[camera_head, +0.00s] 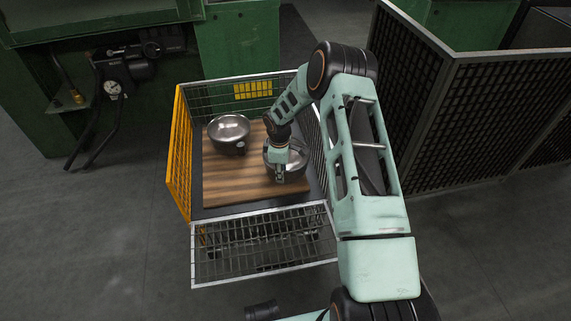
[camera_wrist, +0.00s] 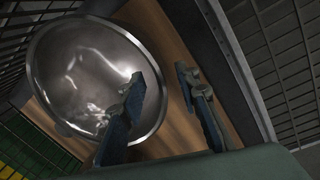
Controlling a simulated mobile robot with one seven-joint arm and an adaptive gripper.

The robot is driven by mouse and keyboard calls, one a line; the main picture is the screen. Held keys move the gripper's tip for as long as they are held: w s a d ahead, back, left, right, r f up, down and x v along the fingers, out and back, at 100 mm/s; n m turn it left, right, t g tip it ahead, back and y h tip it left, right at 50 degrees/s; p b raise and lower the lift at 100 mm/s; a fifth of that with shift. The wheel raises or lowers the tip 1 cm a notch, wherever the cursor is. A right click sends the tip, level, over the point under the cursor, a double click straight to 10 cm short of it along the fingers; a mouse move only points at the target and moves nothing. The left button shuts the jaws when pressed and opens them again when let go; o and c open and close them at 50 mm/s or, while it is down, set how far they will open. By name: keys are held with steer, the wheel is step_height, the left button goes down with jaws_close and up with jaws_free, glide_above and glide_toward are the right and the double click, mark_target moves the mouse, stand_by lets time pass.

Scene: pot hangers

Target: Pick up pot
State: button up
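Two shiny metal pots are in view. One pot (camera_head: 229,129) stands on the left of a wooden board (camera_head: 235,185), clear of my arm. The other pot (camera_head: 298,161) stands on the right of the board, partly hidden by my gripper (camera_head: 280,178). In the wrist view one round pot (camera_wrist: 85,75) fills the left side, its bowl open and empty. My gripper (camera_wrist: 160,78) is open there, its two fingers apart. The left finger overlaps the pot's right rim, and the right finger is over bare wood. I cannot tell whether either finger touches the pot.
The board lies in a wire-mesh cart with a yellow left side (camera_head: 181,155) and a lowered front panel (camera_head: 265,246). The cart's right mesh wall is close to my arm. A dark mesh fence (camera_head: 480,120) stands at right, green machinery (camera_head: 60,60) behind left.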

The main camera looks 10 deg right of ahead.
jaws_close()
steer(key=shift+w+r, duration=0.1)
steer(key=shift+w, duration=0.05)
stand_by(0.4)
